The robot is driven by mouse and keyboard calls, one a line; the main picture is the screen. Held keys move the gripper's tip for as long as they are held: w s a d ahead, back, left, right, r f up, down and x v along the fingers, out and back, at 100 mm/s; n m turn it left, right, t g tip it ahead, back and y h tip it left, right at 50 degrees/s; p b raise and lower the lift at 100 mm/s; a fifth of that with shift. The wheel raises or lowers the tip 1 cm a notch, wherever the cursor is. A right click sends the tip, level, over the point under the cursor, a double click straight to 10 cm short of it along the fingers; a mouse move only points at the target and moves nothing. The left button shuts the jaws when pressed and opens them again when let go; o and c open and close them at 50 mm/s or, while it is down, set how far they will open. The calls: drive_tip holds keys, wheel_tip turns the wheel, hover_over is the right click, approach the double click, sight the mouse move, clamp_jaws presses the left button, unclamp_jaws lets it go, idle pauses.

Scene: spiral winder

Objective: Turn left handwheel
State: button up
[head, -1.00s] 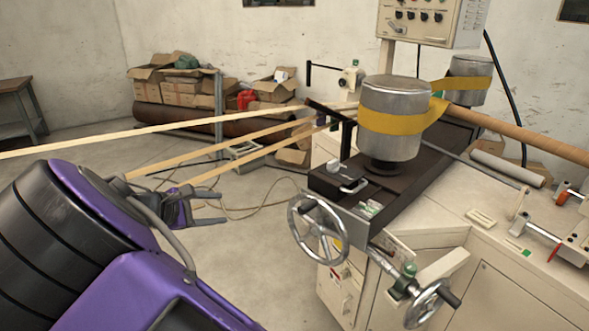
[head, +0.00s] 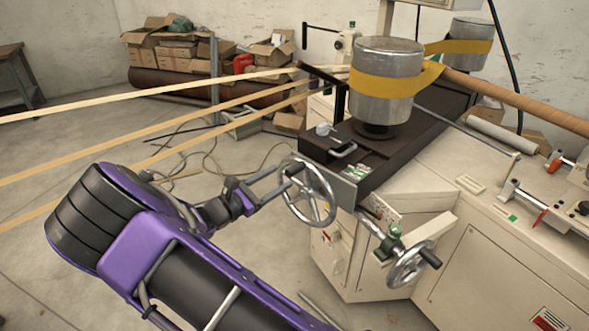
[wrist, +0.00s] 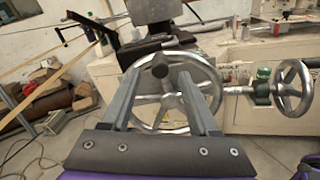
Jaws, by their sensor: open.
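The left handwheel (head: 329,199) is a silver spoked wheel on the front of the winder; it also shows large in the wrist view (wrist: 214,84). Its dark knob (wrist: 160,66) lies between my two fingers in the wrist view, near the top of the wheel. My gripper (head: 284,182) is open, with its fingertips at the left side of the wheel in the head view. The fingers stand on both sides of the knob; I cannot tell whether either touches it.
A second silver handwheel (head: 408,265) with a dark handle is to the right and lower. Paper strips (head: 130,140) run across the left, above my arm. A metal drum (head: 385,75) with a yellow belt stands above the machine. Open floor lies at left.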

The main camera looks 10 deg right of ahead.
sight(287, 173)
drive_tip(key=x, duration=0.7)
drive_tip(key=shift+a, duration=0.1)
drive_tip(key=shift+s, duration=0.1)
clamp_jaws()
idle(1.1)
